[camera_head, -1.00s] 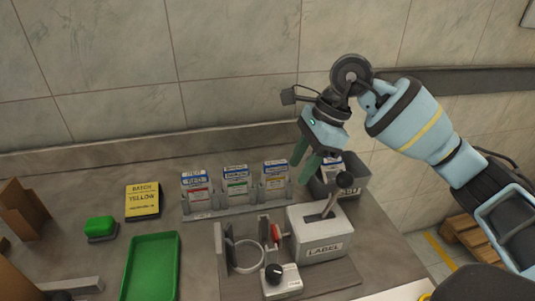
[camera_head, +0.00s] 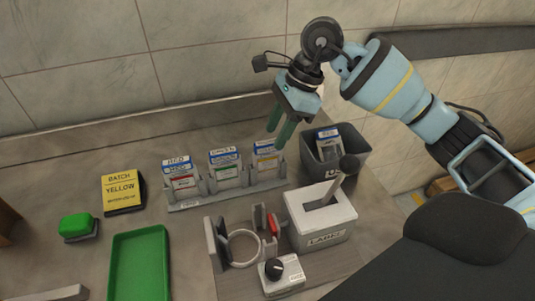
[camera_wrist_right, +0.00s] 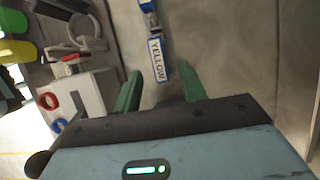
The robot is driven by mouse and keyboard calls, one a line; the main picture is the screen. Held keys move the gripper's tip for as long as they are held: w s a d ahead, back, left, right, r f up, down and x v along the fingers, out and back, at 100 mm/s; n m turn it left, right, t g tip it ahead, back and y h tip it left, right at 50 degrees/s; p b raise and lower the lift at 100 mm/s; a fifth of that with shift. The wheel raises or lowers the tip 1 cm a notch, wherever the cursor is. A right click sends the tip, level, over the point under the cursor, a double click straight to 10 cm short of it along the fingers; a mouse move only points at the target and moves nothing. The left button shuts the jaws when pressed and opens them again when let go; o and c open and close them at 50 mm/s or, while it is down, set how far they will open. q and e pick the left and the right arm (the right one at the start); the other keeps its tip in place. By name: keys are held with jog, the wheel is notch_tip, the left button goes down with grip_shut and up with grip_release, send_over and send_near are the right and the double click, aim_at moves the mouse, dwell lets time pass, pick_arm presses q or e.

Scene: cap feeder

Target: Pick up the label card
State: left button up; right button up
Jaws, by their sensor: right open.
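Three label cards stand in a grey rack (camera_head: 226,199): a red one (camera_head: 179,174), a green one (camera_head: 225,169) and a yellow one (camera_head: 265,158) at the right end. My right gripper (camera_head: 277,137) is open and empty, its green fingers pointing down just above and beside the yellow card. In the right wrist view, the yellow card's top edge, reading YELLOW (camera_wrist_right: 158,60), lies ahead of and roughly between the two open fingertips (camera_wrist_right: 160,80). The card's lower part is hidden in the rack. My left gripper is not in view.
A yellow batch sign (camera_head: 123,192) reads BATCH YELLOW. A dark bin (camera_head: 357,165) with a card inside stands right of the rack. A label box with a lever (camera_head: 320,220), a ring fixture (camera_head: 240,248) and a green tray (camera_head: 140,265) are in front.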

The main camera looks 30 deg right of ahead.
aim_at(271, 141)
jog(key=shift+a+x, duration=0.1)
jog(key=shift+x, duration=1.2)
jog(key=shift+a+x, duration=0.15)
jog(key=shift+x, duration=1.1)
jog(key=shift+r, duration=0.1)
grip_shut()
